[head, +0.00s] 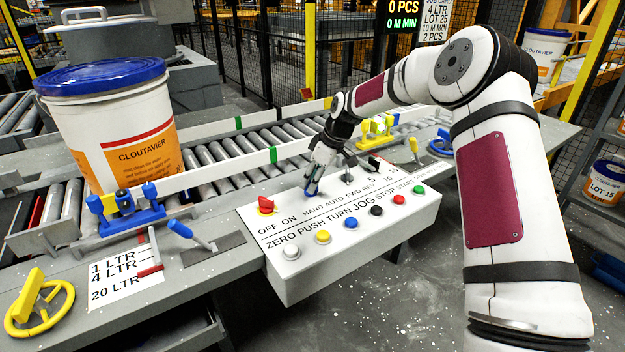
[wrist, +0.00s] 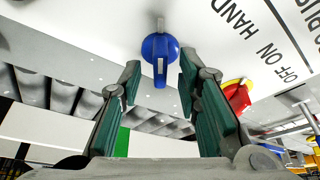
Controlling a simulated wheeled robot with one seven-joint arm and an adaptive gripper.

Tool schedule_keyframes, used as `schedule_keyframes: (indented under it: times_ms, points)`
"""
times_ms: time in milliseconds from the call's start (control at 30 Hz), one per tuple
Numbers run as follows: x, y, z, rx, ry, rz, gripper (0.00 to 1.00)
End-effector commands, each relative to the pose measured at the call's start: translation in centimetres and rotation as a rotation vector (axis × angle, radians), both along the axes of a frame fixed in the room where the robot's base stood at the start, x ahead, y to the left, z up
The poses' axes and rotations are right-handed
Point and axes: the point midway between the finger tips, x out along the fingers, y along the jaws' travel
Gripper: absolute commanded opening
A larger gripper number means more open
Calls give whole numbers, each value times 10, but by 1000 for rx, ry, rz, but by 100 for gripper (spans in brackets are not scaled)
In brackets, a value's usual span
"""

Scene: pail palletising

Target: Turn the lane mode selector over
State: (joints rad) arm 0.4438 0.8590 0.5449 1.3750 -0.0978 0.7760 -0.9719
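The white control panel (head: 350,235) stands beside the roller conveyor. Its blue selector knob (head: 309,192), by the HAND AUTO label, shows in the wrist view as a round blue knob (wrist: 160,50) with a raised grip bar and a white mark. My gripper (head: 316,176) is close over this knob, pointing down at the panel. In the wrist view its two green-padded fingers (wrist: 160,82) are apart, one on each side of the knob, with visible gaps. The fingers partly hide the knob in the head view. I cannot tell the exact height of the fingertips.
A red switch (head: 266,204) on yellow sits left of the blue knob. Black selectors (head: 347,178) lie to its right, and a row of coloured push buttons (head: 376,210) runs along the front. A large blue-lidded pail (head: 115,120) stands on the conveyor at left.

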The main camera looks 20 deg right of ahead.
Motion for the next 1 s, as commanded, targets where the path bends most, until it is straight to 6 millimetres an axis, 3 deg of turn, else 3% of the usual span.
schedule_keyframes:
  times_ms: [67,233,667,1000]
  points:
    - [0,0,0,0,0,0,31]
    - [0,0,0,0,0,0,0]
    - [0,1,1,0,0,-37,0]
    - [-2,3,1,-2,-1,-257,0]
